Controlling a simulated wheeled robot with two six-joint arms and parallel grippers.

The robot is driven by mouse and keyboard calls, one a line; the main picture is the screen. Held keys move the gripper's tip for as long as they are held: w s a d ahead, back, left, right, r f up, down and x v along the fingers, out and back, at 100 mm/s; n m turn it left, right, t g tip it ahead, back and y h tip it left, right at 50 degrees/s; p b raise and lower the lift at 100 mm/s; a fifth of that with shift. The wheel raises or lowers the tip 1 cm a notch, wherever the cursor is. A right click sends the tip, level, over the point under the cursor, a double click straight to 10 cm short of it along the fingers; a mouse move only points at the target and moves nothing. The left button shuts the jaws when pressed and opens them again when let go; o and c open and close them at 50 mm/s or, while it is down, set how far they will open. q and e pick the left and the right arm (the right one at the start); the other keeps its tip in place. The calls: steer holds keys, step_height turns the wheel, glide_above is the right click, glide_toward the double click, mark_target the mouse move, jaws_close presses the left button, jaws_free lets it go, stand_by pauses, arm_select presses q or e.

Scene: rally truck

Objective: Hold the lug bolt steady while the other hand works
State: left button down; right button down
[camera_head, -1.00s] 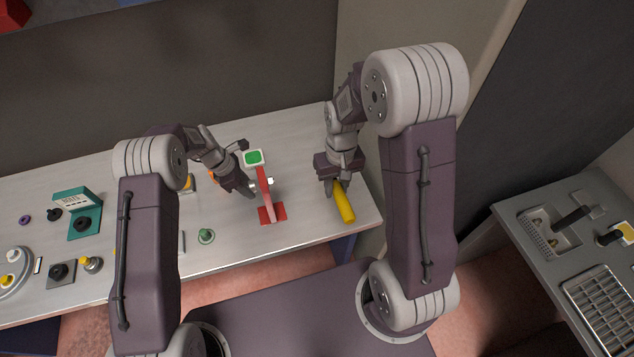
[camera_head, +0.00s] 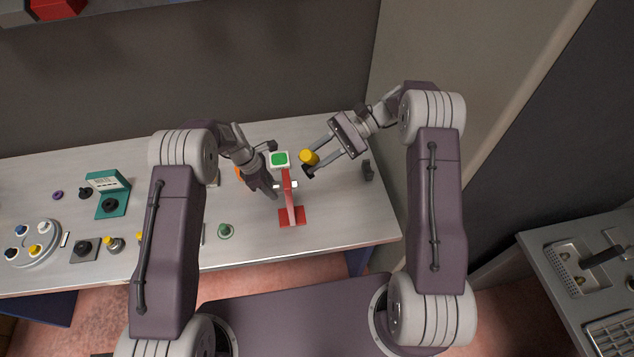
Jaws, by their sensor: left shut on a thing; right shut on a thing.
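A red upright stand (camera_head: 290,200) on a red base is on the bench, with a small white lug bolt (camera_head: 294,185) showing at its upper part. My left gripper (camera_head: 273,187) is at the left side of the stand, shut on the bolt's left end; its fingers largely hide that end. My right gripper (camera_head: 308,160) is shut on a yellow cylindrical tool (camera_head: 309,157), held to the upper right of the stand. The tool is seen nearly end-on and appears apart from the bolt.
A white block with a green top (camera_head: 279,159) is behind the stand. A dark upright piece (camera_head: 368,170) is at the bench's right. A green knob (camera_head: 225,231), a teal box (camera_head: 109,200) and a round tray (camera_head: 52,240) are leftward. The bench's front right is clear.

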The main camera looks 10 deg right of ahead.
steer(key=d+f+m+t+y, duration=0.3)
steer(key=d+f+y, duration=0.2)
steer(key=f, duration=0.3)
steer(key=shift+w+d+f+t, duration=0.15)
steer(key=shift+w+d+t, duration=0.25)
steer(key=shift+d, duration=0.5)
steer(key=shift+a, duration=0.1)
steer(key=shift+a, duration=2.55)
steer(key=shift+a, duration=1.1)
